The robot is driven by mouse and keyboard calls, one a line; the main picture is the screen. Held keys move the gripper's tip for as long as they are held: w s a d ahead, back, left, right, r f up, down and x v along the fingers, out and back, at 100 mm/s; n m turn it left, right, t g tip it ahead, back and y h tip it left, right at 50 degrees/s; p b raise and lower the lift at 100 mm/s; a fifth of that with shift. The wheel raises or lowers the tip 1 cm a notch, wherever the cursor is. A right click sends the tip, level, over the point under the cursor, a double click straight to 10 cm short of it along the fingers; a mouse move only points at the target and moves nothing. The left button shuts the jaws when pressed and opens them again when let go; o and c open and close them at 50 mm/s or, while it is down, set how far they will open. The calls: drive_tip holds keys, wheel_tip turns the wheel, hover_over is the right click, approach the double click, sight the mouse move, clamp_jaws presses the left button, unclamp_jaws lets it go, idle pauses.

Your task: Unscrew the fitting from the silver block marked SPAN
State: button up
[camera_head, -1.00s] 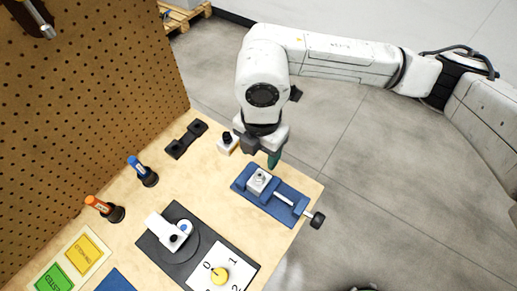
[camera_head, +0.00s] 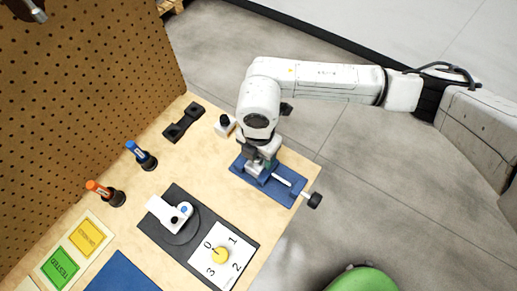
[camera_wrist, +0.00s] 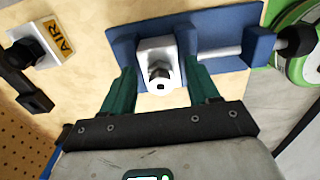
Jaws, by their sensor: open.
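A silver block (camera_wrist: 150,47) sits in a blue vise (camera_wrist: 215,22) in the wrist view, with a grey hex fitting (camera_wrist: 160,72) on it. No SPAN marking is legible on this block. My gripper (camera_wrist: 159,72) is open, with its green fingers on either side of the block and fitting. I cannot tell whether either finger touches. In the head view, my gripper (camera_head: 262,161) is down over the blue vise (camera_head: 284,193) and hides most of the block.
A white block marked AIR (camera_wrist: 63,38) stands near the vise; it also shows in the head view (camera_head: 224,125).

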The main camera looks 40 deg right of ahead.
clamp_jaws()
drive_tip(key=n+b, duration=0.1)
drive_tip(key=n, duration=0.1)
drive_tip(key=shift+w+f+n+b, duration=0.1)
drive_tip(key=shift+f+n+b, duration=0.05)
drive_tip(key=shift+n+b, duration=0.2)
drive_tip(key=shift+r+n, duration=0.2)
drive_tip(key=shift+n, duration=0.45)
drive_tip(key=shift+f+n+b, duration=0.2)
drive_tip(key=shift+n+b, duration=0.55)
drive_tip(key=shift+n, duration=0.15)
drive_tip(key=shift+a+r+n+b, duration=0.2)
drive_tip(key=shift+n+b, duration=0.15)
drive_tip(key=shift+n, duration=0.75)
